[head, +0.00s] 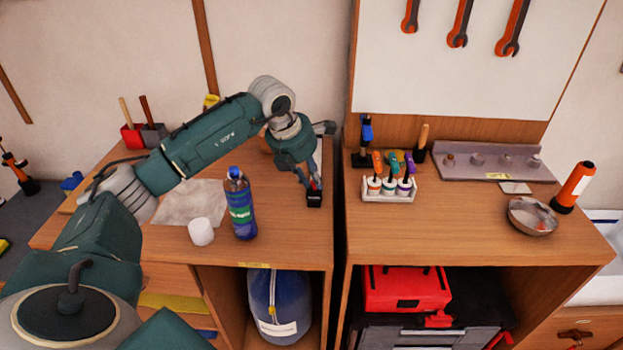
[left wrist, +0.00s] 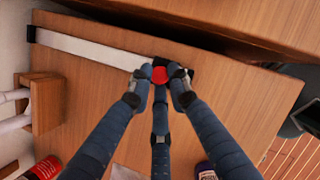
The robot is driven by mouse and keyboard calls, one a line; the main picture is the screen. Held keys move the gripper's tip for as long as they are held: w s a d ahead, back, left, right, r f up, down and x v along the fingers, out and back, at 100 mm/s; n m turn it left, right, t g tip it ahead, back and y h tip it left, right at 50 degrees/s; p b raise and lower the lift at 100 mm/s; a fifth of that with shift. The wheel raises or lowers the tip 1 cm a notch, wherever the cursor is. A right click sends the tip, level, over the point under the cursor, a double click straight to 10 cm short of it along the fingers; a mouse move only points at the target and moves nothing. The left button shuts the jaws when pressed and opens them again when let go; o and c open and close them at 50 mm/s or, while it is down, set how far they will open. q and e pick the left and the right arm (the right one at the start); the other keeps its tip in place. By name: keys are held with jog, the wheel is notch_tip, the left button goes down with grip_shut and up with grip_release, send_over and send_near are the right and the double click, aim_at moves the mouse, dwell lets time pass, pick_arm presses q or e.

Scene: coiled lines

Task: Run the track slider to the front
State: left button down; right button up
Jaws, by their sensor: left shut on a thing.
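The track is a pale straight strip (left wrist: 95,50) with black end blocks. The slider's red knob (left wrist: 160,75) sits at the end of the strip beside one black end block (left wrist: 180,54). My left gripper (head: 311,186) reaches down over the track's near end. In the left wrist view the fingertips (left wrist: 161,73) are closed around the red knob. The slider's body under the knob is mostly hidden by the fingers. My right gripper is not in view.
A blue-capped bottle (head: 240,208) and a white cup (head: 201,231) stand left of the track. A grey cloth (head: 180,203) lies behind them.

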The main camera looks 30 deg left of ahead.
pick_arm(q)
jog(key=shift+w+r, duration=0.15)
jog(key=shift+r, duration=0.05)
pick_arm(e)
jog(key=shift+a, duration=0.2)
pick_arm(q)
jog(key=c, duration=1.6)
grip_release()
jog(key=shift+d, duration=0.1)
jog(key=v, duration=1.2)
jog(key=shift+s, duration=0.2)
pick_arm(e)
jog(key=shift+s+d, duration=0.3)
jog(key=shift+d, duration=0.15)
pick_arm(q)
jog(key=shift+f, duration=0.15)
